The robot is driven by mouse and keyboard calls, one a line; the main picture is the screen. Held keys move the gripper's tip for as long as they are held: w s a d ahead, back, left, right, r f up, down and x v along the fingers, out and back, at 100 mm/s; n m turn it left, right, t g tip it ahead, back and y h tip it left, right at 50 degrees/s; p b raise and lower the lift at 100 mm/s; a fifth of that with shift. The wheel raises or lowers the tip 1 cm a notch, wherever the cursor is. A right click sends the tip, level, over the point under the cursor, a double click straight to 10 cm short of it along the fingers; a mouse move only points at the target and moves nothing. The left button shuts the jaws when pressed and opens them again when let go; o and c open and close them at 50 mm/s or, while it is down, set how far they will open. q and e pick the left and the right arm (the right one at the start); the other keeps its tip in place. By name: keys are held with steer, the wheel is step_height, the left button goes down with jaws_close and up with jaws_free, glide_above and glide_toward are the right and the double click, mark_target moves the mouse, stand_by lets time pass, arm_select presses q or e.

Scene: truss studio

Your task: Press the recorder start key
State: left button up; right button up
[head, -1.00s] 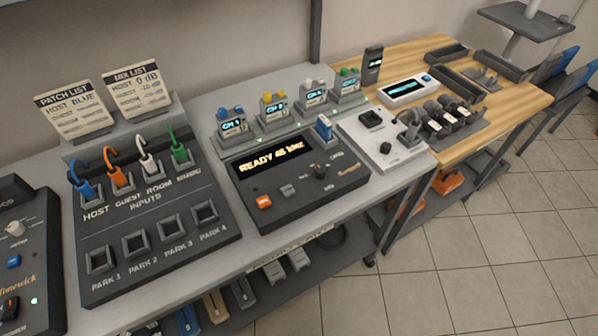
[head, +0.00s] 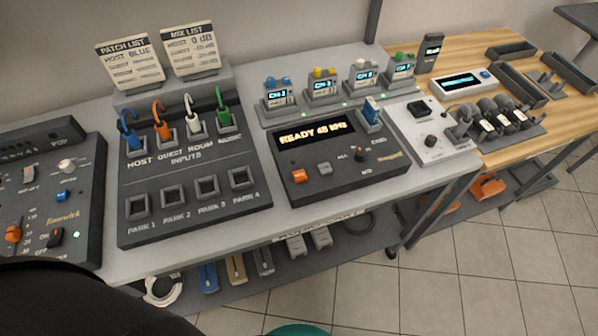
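The recorder (head: 340,168) is a dark box on the grey table, right of the patch panel. Its screen (head: 317,133) reads "READY 48 kHz". An orange key (head: 297,175) sits at its lower left, with a grey key (head: 324,168) to the right of it and a dark knob (head: 360,154) further right. A blue card-like piece (head: 371,111) stands upright at its top right corner. Neither gripper is in the head view.
The patch panel (head: 190,217) has blue, orange, white and green plugs in its upper sockets. A mixer (head: 85,207) is at the left, a white box (head: 440,150) to the right of the recorder. The table's front strip (head: 215,257) is clear.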

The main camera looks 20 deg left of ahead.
arm_select(q)
steer(key=shift+c, duration=0.3)
jaws_close()
steer(key=shift+a, duration=0.1)
stand_by(1.4)
